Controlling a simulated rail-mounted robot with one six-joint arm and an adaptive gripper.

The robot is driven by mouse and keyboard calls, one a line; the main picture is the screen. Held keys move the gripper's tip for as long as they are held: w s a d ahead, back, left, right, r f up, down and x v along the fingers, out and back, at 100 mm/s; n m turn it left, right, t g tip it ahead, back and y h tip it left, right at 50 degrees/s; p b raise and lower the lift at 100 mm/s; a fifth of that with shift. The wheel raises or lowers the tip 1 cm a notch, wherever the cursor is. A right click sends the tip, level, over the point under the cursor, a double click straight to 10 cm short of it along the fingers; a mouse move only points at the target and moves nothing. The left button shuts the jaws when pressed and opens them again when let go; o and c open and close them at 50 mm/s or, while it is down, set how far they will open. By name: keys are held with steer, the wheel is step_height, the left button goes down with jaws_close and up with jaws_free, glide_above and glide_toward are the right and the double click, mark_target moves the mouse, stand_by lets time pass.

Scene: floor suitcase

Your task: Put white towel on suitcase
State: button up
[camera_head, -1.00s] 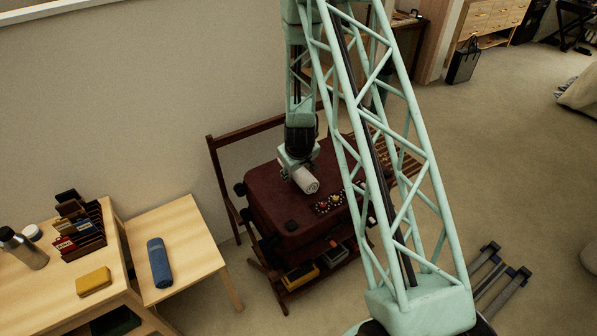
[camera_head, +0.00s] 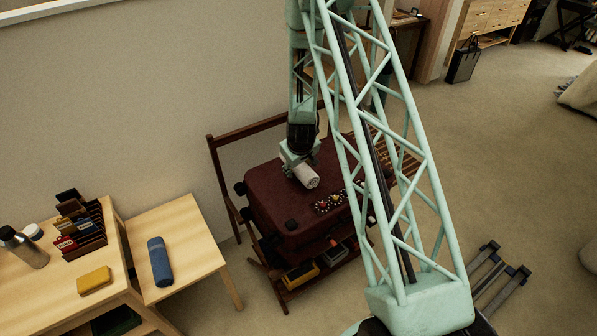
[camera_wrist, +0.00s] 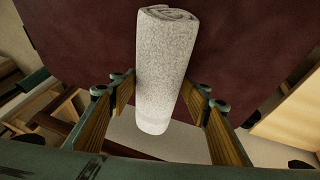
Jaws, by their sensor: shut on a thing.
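The white towel (camera_head: 308,177) is rolled up and lies over the top of the dark red suitcase (camera_head: 270,203). My gripper (camera_head: 296,160) is shut on the towel, which sticks out from it toward the lower right. In the wrist view, the fingers (camera_wrist: 163,95) are on both sides of the pale, speckled roll (camera_wrist: 168,55), with the suitcase top (camera_wrist: 240,50) behind it. I cannot tell whether the towel touches the suitcase. Part of the suitcase is hidden by my arm.
The suitcase is on a dark wooden rack (camera_head: 229,190) by the wall. Small round items (camera_head: 329,203) lie on the suitcase. A light wooden table (camera_head: 195,235) on the left holds a blue rolled cloth (camera_head: 159,262). A yellow block (camera_head: 94,281) and a bottle (camera_head: 27,250) are farther left.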

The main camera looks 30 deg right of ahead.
steer(key=shift+f, duration=1.15)
steer(key=shift+f, duration=0.2)
steer(key=o, duration=0.9)
steer(key=shift+r, duration=0.3)
steer(key=shift+v, duration=5.95)
steer(key=shift+a, duration=0.1)
